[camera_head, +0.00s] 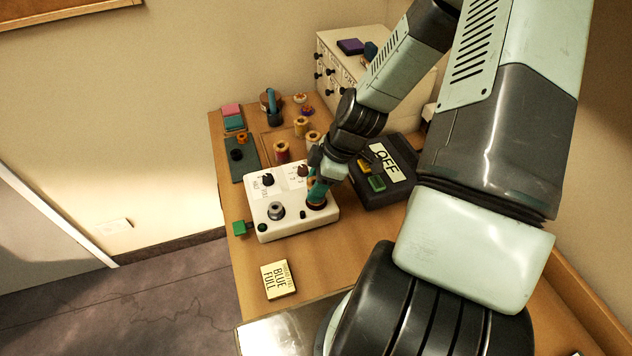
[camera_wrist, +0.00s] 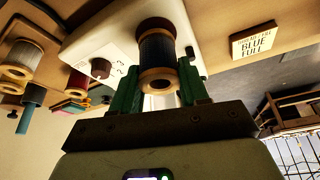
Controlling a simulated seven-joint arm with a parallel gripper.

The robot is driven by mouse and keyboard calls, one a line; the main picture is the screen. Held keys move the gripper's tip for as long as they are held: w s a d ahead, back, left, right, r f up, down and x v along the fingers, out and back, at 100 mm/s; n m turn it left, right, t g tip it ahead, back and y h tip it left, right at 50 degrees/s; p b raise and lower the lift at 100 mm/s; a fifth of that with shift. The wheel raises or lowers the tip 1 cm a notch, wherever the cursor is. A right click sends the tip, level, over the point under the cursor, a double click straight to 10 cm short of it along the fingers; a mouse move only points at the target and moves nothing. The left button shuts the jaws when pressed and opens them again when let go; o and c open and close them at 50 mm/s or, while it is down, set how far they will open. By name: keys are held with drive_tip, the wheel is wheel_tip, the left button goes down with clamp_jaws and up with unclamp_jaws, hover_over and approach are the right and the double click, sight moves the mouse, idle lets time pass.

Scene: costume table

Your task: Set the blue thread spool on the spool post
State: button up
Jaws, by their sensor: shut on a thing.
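The blue thread spool (camera_wrist: 157,50), dark blue with wooden ends, is between the two green fingers of my gripper (camera_wrist: 158,88) in the wrist view. My gripper is shut on it, one finger on each side. In the head view my gripper (camera_head: 317,190) is over the right part of the white box (camera_head: 290,222), and the spool is mostly hidden by the fingers. The spool's far end is at or very near a round brown patch on the box top. I cannot tell whether it touches. The spool post is not clearly visible; it may be hidden behind the spool.
The box carries knobs and a grey metal fitting (camera_head: 276,211). A dark OFF unit (camera_head: 385,172) stands close on the right. Other spools (camera_head: 282,152) stand behind. A BLUE FULL card (camera_head: 279,279) lies in front, with bare wood around it.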

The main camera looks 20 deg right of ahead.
drive_tip(key=shift+f, duration=0.55)
drive_tip(key=o, duration=0.8)
drive_tip(key=shift+r, duration=0.1)
drive_tip(key=v, duration=1)
drive_tip(key=shift+d+r, duration=0.15)
drive_tip(key=shift+r, duration=0.25)
